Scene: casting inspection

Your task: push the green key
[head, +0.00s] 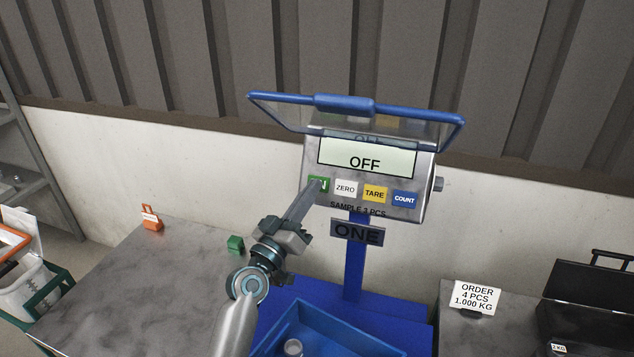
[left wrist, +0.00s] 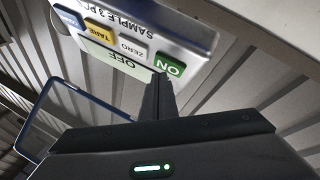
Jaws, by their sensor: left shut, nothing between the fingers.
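The green key (head: 319,183), marked ON, is the leftmost of the keys on the scale's indicator (head: 424,170). The display (head: 366,157) reads OFF. My left gripper (head: 315,188) is shut and empty, with its fingertips at the lower left part of the green key in the head view. In the left wrist view the green key (left wrist: 169,65) is just beyond the fingertips (left wrist: 160,76). The fingertips hide part of the key. I cannot tell if they touch it. My right gripper is not in view.
White ZERO (head: 345,189), yellow TARE (head: 375,193) and blue COUNT (head: 404,198) keys sit to the right. A blue-framed clear cover (head: 345,104) is raised above the display. A blue tray (head: 345,335) lies below. An order card (head: 475,298) stands at right.

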